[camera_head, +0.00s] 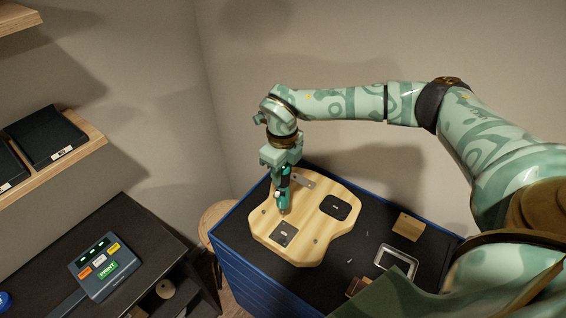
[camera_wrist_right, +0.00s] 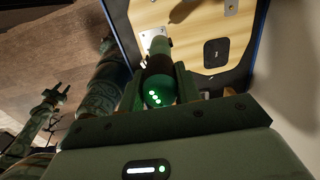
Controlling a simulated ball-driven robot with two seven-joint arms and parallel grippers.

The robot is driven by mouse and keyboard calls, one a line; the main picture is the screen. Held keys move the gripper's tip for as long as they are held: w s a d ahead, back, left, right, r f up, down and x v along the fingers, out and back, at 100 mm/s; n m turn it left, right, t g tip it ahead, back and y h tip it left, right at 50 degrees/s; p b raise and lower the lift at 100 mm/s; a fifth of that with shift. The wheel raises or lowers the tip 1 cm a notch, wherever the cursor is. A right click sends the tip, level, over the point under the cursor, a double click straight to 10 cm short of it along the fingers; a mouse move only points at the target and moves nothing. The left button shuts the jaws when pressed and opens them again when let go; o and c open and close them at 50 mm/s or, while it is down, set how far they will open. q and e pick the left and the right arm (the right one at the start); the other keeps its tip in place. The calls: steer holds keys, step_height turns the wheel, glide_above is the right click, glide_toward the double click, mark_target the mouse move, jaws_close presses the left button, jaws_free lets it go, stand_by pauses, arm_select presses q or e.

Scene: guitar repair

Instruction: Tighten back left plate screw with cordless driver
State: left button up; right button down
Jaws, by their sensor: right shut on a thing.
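My right gripper (camera_head: 281,168) is shut on a green and dark cordless driver (camera_head: 283,198) held nearly upright over the wooden guitar body (camera_head: 325,215). The driver's lower end is close to the far edge of a small metal plate (camera_head: 283,234); I cannot tell whether it touches a screw. In the right wrist view the driver (camera_wrist_right: 158,92) sits between the fingers (camera_wrist_right: 160,88), its front end overlapping the plate (camera_wrist_right: 152,37). Plate screws are too small to tell apart. My left gripper (camera_wrist_right: 66,90) shows away from the work, its fingers apart and empty.
The body lies on a blue cabinet's black top (camera_head: 375,225). A wooden block (camera_head: 408,226) and a framed device (camera_head: 396,262) lie at right. A button box (camera_head: 97,266) stands on the left desk.

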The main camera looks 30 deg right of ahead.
steer(key=m, duration=0.2)
steer(key=shift+w+d+m, duration=0.2)
steer(key=shift+d+m, duration=0.05)
steer(key=shift+m, duration=0.15)
step_height(320, 180, down, 4)
steer(key=b, duration=0.4)
steer(key=shift+f, duration=0.65)
stand_by(0.5)
